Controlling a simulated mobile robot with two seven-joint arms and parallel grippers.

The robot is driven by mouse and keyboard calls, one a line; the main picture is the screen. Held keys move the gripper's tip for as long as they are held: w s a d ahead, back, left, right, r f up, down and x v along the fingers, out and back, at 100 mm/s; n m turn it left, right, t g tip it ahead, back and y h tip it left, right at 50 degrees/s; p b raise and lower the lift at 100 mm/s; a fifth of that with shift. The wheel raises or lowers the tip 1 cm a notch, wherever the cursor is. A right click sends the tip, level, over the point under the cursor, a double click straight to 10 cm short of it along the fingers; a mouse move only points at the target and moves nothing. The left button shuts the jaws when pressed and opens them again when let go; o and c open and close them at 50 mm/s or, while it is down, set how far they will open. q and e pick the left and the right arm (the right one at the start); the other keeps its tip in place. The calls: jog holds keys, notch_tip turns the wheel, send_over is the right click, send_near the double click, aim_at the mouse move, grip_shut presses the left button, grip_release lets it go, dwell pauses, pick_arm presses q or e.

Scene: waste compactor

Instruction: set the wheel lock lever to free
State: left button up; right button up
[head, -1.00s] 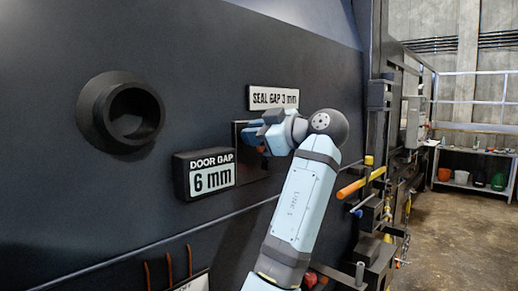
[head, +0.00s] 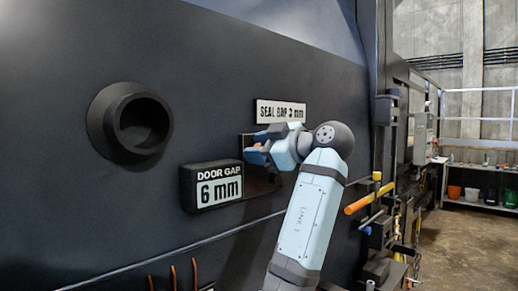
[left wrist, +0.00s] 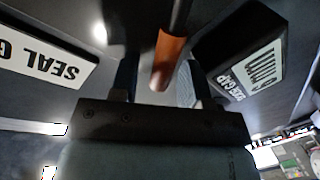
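The lever I take for the wheel lock lever has an orange-brown grip and a dark shaft. Its grip (left wrist: 168,62) lies between the fingers of my left gripper (left wrist: 156,88) in the left wrist view, nearer the right finger, with a gap at the left one. In the head view a bit of orange grip (head: 258,146) shows at my left gripper (head: 262,142), in front of a dark plate on the machine wall. The gripper looks open around the grip. The lever's pivot and any position markings are hidden. My right gripper is out of view.
The "SEAL GAP 3 mm" sign (head: 281,111) is just above the gripper; the boxy "DOOR GAP 6 mm" display (head: 212,187) juts out below left. A round dark socket (head: 138,123) protrudes farther left. An orange handle (head: 370,198) sticks out right of my arm.

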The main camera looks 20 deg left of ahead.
pick_arm(q)
jog(key=shift+d, duration=0.15)
jog(key=b+v, duration=0.2)
jog(key=v, duration=1.1)
jog(key=shift+d, duration=0.25)
